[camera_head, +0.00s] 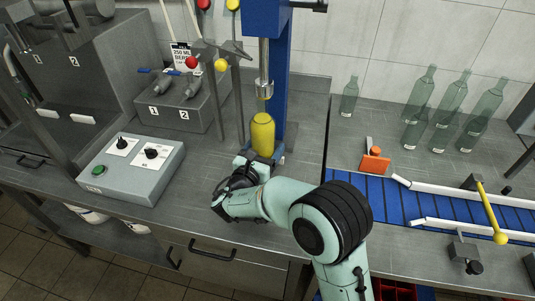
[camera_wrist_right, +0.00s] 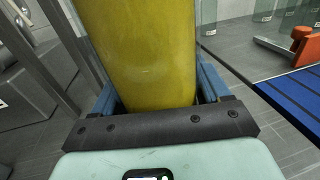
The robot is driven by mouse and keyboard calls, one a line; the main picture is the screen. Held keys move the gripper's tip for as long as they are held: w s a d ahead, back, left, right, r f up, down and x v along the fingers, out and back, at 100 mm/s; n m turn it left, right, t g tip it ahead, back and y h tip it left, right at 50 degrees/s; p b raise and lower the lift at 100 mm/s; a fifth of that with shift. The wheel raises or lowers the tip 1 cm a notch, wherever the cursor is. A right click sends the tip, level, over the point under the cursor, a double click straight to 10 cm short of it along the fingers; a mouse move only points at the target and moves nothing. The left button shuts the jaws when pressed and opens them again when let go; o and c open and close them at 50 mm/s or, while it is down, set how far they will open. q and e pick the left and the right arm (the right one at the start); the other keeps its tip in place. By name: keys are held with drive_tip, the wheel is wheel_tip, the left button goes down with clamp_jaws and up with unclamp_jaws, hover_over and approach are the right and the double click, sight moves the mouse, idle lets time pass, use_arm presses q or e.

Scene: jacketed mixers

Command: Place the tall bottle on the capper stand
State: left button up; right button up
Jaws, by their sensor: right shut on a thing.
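The tall bottle (camera_head: 263,134) is filled yellow and stands upright below the metal head (camera_head: 264,82) of the capper. The capper stand has a blue column (camera_head: 283,75) close behind the bottle. My right gripper (camera_head: 263,158) is shut on the bottle's lower part, with a finger on each side. In the right wrist view the yellow bottle (camera_wrist_right: 147,50) fills the space between the blue fingers (camera_wrist_right: 155,95). The bottle's underside is hidden by the gripper, so I cannot tell whether it touches the stand's base. My left gripper is not in view.
A grey control box (camera_head: 131,168) and a two-valve filler block (camera_head: 180,100) are to the left. A blue conveyor (camera_head: 440,202) with white rails and an orange stop (camera_head: 375,161) is to the right. Several empty green bottles (camera_head: 445,103) stand behind it.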

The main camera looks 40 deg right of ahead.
drive_tip(key=shift+w+d+r, duration=0.1)
drive_tip(key=shift+w+d, duration=0.25)
drive_tip(key=shift+d, duration=0.25)
drive_tip(key=shift+f+b, duration=0.5)
drive_tip(key=shift+f, duration=1.25)
drive_tip(key=shift+f, duration=0.15)
drive_tip(key=o, duration=1.9)
drive_tip(key=shift+c, duration=0.2)
drive_tip(key=p+v, duration=0.1)
drive_tip(key=v, duration=1.1)
